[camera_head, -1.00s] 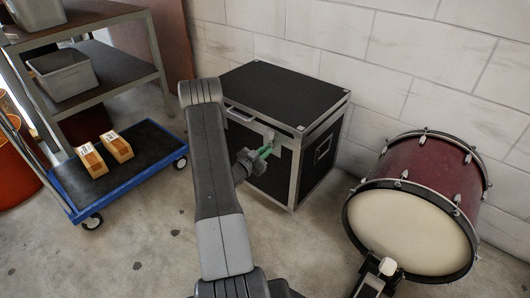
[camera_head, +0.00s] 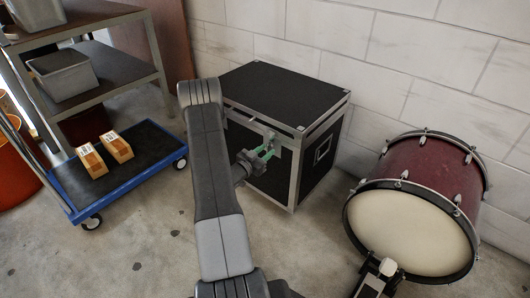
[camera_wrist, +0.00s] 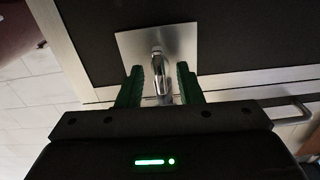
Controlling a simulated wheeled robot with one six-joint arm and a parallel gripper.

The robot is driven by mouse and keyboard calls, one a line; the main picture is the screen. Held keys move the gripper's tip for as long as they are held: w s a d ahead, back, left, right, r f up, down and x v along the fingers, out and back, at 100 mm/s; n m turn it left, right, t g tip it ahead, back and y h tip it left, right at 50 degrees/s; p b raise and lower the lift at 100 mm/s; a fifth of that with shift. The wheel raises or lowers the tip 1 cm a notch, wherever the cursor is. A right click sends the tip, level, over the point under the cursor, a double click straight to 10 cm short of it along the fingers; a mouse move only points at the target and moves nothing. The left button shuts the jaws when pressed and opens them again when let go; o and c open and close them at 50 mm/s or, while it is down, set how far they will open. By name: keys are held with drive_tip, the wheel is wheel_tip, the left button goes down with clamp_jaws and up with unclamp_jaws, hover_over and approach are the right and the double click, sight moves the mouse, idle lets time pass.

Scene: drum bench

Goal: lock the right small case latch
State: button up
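The black case (camera_head: 285,95) with silver edges stands against the wall in the head view. On its front is the right latch, whose pale plate (camera_head: 271,137) shows just above my gripper (camera_head: 267,151). In the wrist view the square metal plate (camera_wrist: 186,45) carries a shiny latch lever (camera_wrist: 158,70). The green fingers of my gripper (camera_wrist: 158,88) stand on either side of this lever, with narrow gaps visible between them and it. My gripper is open around the lever. The lever's lower end is partly hidden by my gripper's body.
A maroon bass drum (camera_head: 410,230) with a pedal stands to the right of the case. A blue trolley (camera_head: 135,180) with two small boxes and a grey shelf (camera_head: 110,75) stand to the left. A case handle (camera_wrist: 288,115) shows in the wrist view.

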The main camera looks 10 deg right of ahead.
drive_tip(key=p+v, duration=0.2)
drive_tip(key=v, duration=1.1)
drive_tip(key=shift+s+a+p, duration=0.2)
drive_tip(key=shift+a+p, duration=0.05)
drive_tip(key=shift+p, duration=0.1)
drive_tip(key=b+x, duration=0.3)
drive_tip(key=x, duration=1.1)
drive_tip(key=shift+a+m, duration=0.1)
drive_tip(key=shift+m, duration=0.2)
